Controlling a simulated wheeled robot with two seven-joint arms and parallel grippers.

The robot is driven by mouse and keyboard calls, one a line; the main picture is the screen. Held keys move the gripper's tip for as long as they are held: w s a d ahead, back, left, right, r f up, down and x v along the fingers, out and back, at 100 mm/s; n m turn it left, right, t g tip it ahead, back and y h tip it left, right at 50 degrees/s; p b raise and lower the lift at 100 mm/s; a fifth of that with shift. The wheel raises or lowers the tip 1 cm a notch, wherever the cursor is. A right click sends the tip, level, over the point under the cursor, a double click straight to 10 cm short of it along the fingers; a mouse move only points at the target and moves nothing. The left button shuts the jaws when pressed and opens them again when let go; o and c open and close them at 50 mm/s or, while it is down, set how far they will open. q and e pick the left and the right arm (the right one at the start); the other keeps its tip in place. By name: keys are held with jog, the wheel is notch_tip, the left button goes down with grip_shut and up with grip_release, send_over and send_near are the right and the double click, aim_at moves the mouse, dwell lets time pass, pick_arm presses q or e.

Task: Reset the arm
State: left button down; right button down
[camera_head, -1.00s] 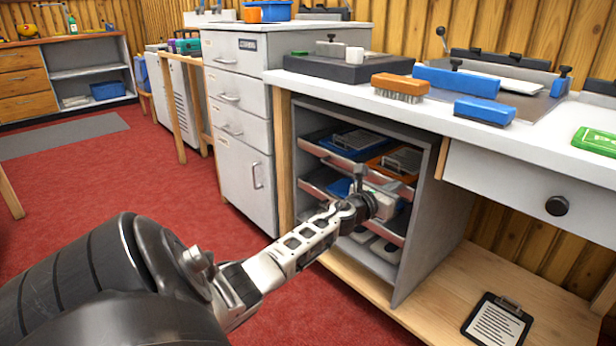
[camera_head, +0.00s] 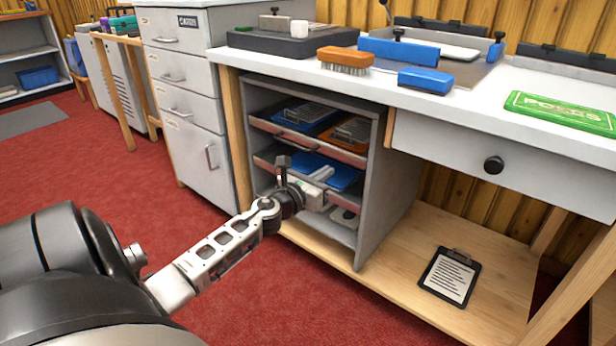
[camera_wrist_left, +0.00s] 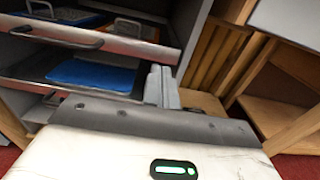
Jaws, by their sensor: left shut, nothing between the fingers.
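My left arm comes in from the left in the head view. Its gripper (camera_head: 322,178) is in front of the open shelf unit under the bench, by the lower shelves and near the right side wall. In the left wrist view the two grey fingers (camera_wrist_left: 161,86) are together with nothing between them. Beyond them in that view are a pulled-out shelf with a handle and a blue board (camera_wrist_left: 92,75) on the shelf below. I cannot tell whether the gripper touches the unit. My right gripper is in neither view.
The shelf unit's side wall (camera_head: 385,200) is close to my left gripper. The bench top (camera_head: 470,98) overhangs it, with a brush (camera_head: 345,60) and blue blocks. A clipboard (camera_head: 447,276) lies on the low wooden shelf. Red floor (camera_head: 120,180) is free at left.

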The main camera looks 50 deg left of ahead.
pick_arm(q)
jog(key=shift+s+d, duration=0.15)
jog(key=shift+s, duration=0.9)
jog(key=shift+s+d, duration=0.15)
jog(key=shift+s, duration=0.9)
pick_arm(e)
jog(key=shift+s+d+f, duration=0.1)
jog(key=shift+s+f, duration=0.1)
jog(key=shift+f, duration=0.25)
